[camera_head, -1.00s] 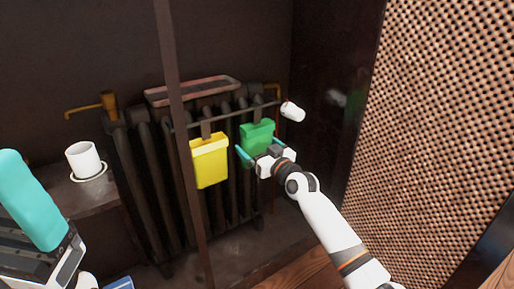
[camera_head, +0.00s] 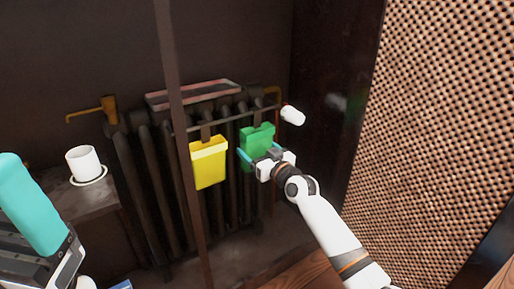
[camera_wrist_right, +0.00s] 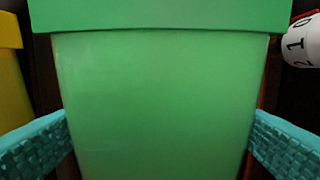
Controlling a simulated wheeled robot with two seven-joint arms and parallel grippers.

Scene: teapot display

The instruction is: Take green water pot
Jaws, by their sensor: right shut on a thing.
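The green water pot (camera_head: 258,139) hangs on the front of the dark radiator, to the right of a yellow pot (camera_head: 209,163). My right gripper (camera_head: 260,153) is at its lower part, shut on it, with one teal finger on each side. In the right wrist view the green pot (camera_wrist_right: 160,100) fills the middle, its wider rim at the top, and the fingers lie at its left and right sides. Its lower end is out of that view. My left gripper (camera_head: 35,210) shows at the left edge with a teal finger; its opening is not visible.
The radiator (camera_head: 155,190) stands behind the pots, and a thin dark post (camera_head: 176,90) rises left of the yellow pot. A white numbered knob (camera_head: 292,115) is close at the upper right. A white cup (camera_head: 83,160) stands on a ledge at left. A woven panel (camera_head: 440,120) is at right.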

